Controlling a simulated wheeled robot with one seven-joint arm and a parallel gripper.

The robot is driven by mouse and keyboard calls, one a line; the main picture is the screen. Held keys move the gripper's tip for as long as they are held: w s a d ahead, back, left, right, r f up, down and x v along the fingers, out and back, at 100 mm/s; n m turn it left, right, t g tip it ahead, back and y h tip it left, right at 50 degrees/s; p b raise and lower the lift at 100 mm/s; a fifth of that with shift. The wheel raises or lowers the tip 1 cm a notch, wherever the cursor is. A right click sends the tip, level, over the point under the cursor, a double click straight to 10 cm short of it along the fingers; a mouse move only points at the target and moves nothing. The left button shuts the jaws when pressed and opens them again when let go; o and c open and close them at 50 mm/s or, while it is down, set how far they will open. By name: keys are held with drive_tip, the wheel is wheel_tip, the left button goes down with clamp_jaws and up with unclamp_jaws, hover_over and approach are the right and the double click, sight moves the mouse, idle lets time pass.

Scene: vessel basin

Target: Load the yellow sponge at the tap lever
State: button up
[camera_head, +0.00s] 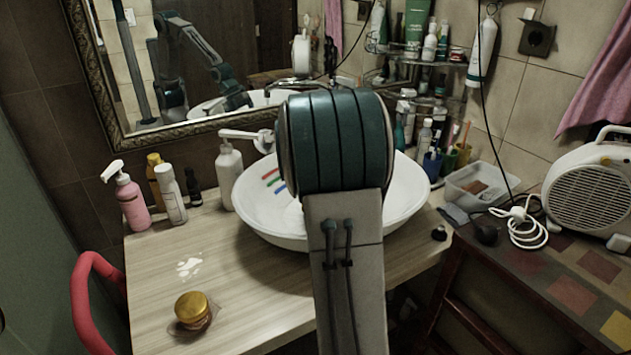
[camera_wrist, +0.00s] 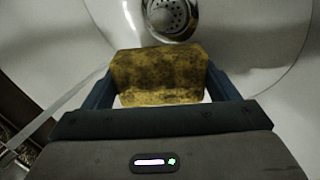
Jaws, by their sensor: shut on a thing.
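In the wrist view my gripper (camera_wrist: 161,88) is shut on the yellow sponge (camera_wrist: 157,72), which is mottled with dark spots and sits between the two fingers. The sponge is over the white basin (camera_wrist: 255,50), and the drain (camera_wrist: 171,16) shows beyond it. In the head view the white basin (camera_head: 408,205) stands on the wooden counter. My arm covers its middle and hides my gripper and the sponge. The tap (camera_head: 245,134) shows left of my arm behind the basin; its lever is not clearly visible.
Bottles stand on the counter's left, including a pink pump bottle (camera_head: 131,203) and a white pump bottle (camera_head: 229,176). A gold-lidded jar (camera_head: 193,310) is at the front left. A clear tray (camera_head: 478,186) and a white heater (camera_head: 590,185) are at right. The mirror (camera_head: 215,65) hangs behind.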

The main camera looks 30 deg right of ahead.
drive_tip(key=shift+r, duration=0.1)
idle(0.3)
drive_tip(key=s+a+r+p, duration=0.1)
drive_tip(key=s+a+r, duration=0.1)
drive_tip(key=s+r, duration=0.1)
drive_tip(key=shift+s+a+r, duration=0.4)
drive_tip(key=shift+s, duration=0.2)
idle(0.5)
